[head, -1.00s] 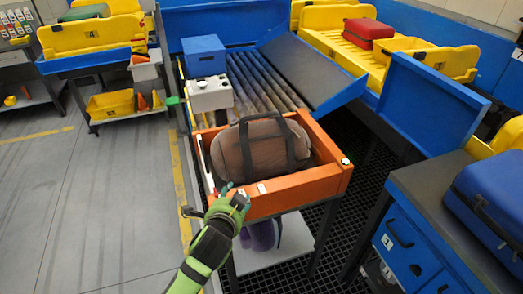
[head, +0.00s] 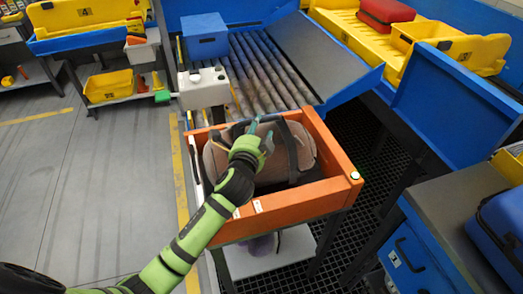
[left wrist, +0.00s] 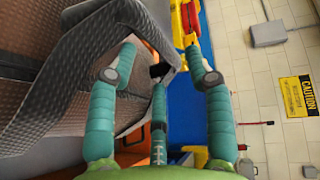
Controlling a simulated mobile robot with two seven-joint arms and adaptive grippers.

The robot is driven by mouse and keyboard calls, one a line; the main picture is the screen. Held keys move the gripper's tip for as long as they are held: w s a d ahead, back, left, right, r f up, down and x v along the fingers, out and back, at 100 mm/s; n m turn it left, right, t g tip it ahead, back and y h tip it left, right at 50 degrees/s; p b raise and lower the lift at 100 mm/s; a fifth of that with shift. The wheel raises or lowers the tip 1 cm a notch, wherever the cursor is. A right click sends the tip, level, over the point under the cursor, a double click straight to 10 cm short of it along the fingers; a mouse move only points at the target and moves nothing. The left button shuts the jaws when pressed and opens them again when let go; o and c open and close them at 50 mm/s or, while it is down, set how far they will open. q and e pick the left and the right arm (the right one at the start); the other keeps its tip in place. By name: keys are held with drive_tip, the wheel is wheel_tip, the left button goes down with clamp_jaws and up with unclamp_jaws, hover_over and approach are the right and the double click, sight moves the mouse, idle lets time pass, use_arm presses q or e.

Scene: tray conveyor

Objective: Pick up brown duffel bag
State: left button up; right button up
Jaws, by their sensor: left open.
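The brown duffel bag (head: 304,150) lies in an orange tray (head: 305,203) and has dark carry straps. My left gripper (head: 262,128) is over the middle of the bag, at the height of its handle straps, and its hand hides part of the bag. In the left wrist view, the spread fingers (left wrist: 158,62) are open, with the ribbed brown fabric of the bag (left wrist: 60,90) to the left. A grey strap runs close to the fingertips; I cannot tell whether they touch it. My right gripper is not in view.
The roller conveyor (head: 262,75) continues behind the tray, with a blue box (head: 205,38) and a grey control box (head: 203,88) on its left. A blue suitcase (head: 503,232) is at right, a red case (head: 386,14) farther back. The floor at left is clear.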

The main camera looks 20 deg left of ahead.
use_arm(q)
drive_tip(key=w, duration=0.1)
drive_tip(key=w+p, duration=0.1)
drive_tip(key=w, duration=0.1)
drive_tip(key=shift+a, duration=0.35)
drive_tip(key=shift+w+a+f, duration=0.1)
drive_tip(key=shift+w+f, duration=0.1)
drive_tip(key=shift+w, duration=0.3)
drive_tip(key=shift+w+f, duration=0.2)
drive_tip(key=shift+w, duration=0.3)
drive_tip(key=c, duration=1)
clamp_jaws()
drive_tip(key=shift+r, duration=0.4)
drive_tip(key=shift+w+f, duration=0.1)
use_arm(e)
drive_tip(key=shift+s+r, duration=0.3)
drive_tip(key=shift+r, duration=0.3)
